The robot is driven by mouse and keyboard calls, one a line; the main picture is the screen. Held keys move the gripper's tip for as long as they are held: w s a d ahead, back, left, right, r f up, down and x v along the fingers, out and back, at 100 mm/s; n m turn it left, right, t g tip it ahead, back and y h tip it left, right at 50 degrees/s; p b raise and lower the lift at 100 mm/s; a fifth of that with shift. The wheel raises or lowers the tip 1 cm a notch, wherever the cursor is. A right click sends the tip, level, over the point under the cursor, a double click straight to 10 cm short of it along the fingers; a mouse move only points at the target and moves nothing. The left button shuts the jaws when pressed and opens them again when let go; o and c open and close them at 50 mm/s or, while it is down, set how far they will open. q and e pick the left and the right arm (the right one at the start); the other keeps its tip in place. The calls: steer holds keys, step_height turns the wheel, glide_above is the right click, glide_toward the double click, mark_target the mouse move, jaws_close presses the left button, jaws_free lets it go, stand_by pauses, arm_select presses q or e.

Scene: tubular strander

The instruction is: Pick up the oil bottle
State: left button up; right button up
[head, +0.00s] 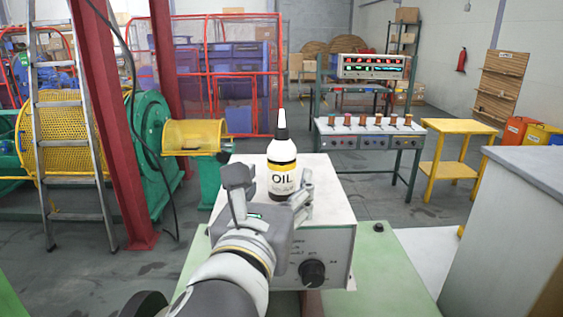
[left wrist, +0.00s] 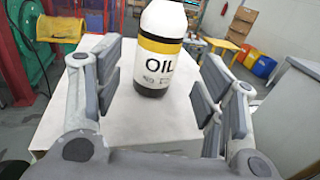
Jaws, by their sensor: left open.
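The oil bottle (head: 282,168) stands upright on top of a light grey control box (head: 322,212). It is white with a yellow band, a black base, a black collar and a white pointed nozzle. My left gripper (head: 268,190) is open, with one finger to the left of the bottle and one to its right in the head view. In the left wrist view the bottle (left wrist: 160,50) stands beyond and between the spread fingers (left wrist: 155,90), with a gap on both sides. Its top is cut off there. My right gripper is not in view.
The box has a black knob (head: 313,273) on its front and sits on a green surface (head: 385,275). A grey cabinet (head: 510,225) stands at the right. A red post (head: 107,130) and a ladder (head: 72,130) stand at the left. A yellow table (head: 455,150) is behind.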

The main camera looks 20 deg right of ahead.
mark_target(279, 175)
arm_select(q)
steer(key=p+x, duration=0.2)
steer(key=x, duration=0.2)
steer(key=shift+w+r, duration=0.2)
steer(key=shift+w+d+f, duration=0.1)
steer(key=shift+w+d, duration=0.25)
steer(key=shift+w, duration=0.3)
steer(key=c, duration=1.2)
